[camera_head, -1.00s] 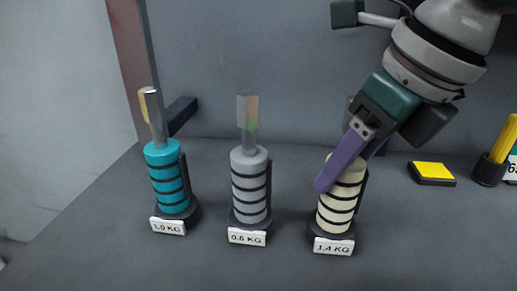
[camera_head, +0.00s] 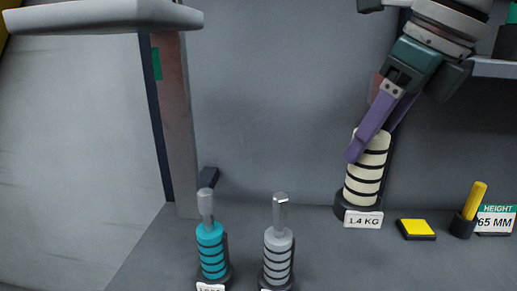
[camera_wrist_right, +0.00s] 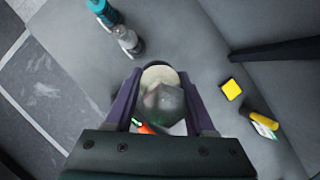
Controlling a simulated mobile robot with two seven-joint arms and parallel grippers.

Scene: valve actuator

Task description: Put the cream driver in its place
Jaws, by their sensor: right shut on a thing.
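The cream driver (camera_head: 366,172), ringed with black bands, has a dark base and a white 1.4 KG label (camera_head: 363,218). My right gripper (camera_head: 372,142) is shut around its upper part from above. The driver is nearly upright, and its base and label have come along with it. In the right wrist view the cream driver (camera_wrist_right: 158,75) sits between the purple fingers, with a grey shaft end pointing at the camera. Whether its base clears the bench is hard to tell. My left gripper is not in view.
A teal driver (camera_head: 211,250) and a grey driver (camera_head: 278,255) stand at the lower left, their bases cut by the frame edge. A yellow block (camera_head: 416,229), a yellow peg (camera_head: 474,202) and a HEIGHT 65 MM sign (camera_head: 495,220) stand right. A shelf edge (camera_head: 495,67) is upper right.

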